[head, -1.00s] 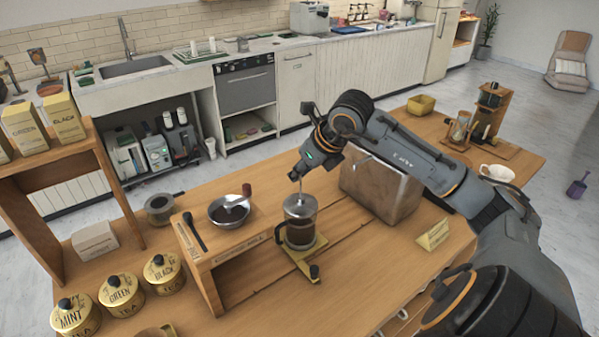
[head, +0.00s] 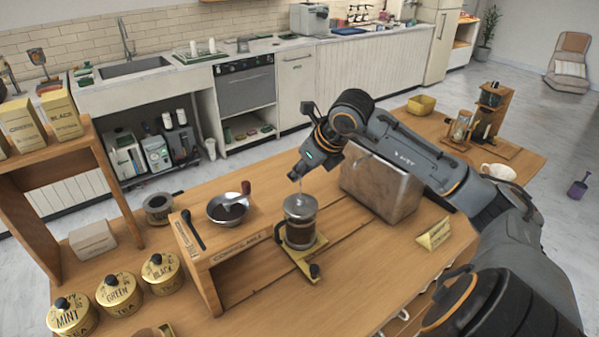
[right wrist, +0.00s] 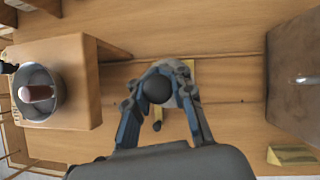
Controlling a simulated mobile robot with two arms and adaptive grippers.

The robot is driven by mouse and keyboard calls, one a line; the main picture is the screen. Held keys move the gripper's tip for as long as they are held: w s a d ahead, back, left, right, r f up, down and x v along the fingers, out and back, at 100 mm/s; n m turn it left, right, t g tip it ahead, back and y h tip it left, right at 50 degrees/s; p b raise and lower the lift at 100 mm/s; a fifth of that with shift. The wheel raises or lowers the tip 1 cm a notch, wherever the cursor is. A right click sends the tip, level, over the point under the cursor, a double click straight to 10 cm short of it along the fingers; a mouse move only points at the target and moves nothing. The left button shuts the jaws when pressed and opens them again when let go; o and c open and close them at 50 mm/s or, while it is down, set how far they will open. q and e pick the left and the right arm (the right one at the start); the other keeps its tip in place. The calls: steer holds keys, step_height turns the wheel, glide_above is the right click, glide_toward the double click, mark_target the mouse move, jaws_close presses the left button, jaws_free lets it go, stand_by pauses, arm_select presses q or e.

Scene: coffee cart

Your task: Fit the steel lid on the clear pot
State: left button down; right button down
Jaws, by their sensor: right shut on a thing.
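The clear pot (head: 300,236) stands upright on a small yellow mat (head: 301,262) on the wooden cart top, with dark contents behind its glass. The steel lid (head: 300,205) sits at the pot's mouth; from this angle I cannot tell whether it is fully seated. My left gripper is out of view.
A wooden stand (head: 240,243) with a steel bowl (head: 229,208) is close left of the pot. A large metal box (head: 381,187) is close behind right. A yellow sign (head: 434,234) stands to the right. Tea tins (head: 119,292) stand front left. The front middle is clear.

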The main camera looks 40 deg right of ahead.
steer(key=shift+f, duration=0.3)
steer(key=c, duration=1.4)
jaws_free()
steer(key=shift+c, duration=0.2)
steer(key=shift+s+r+b, duration=0.1)
steer(key=shift+b, duration=0.2)
steer(key=b+v, duration=0.3)
steer(key=v, duration=0.7)
steer(key=shift+s+r, duration=0.2)
steer(key=shift+r, duration=0.15)
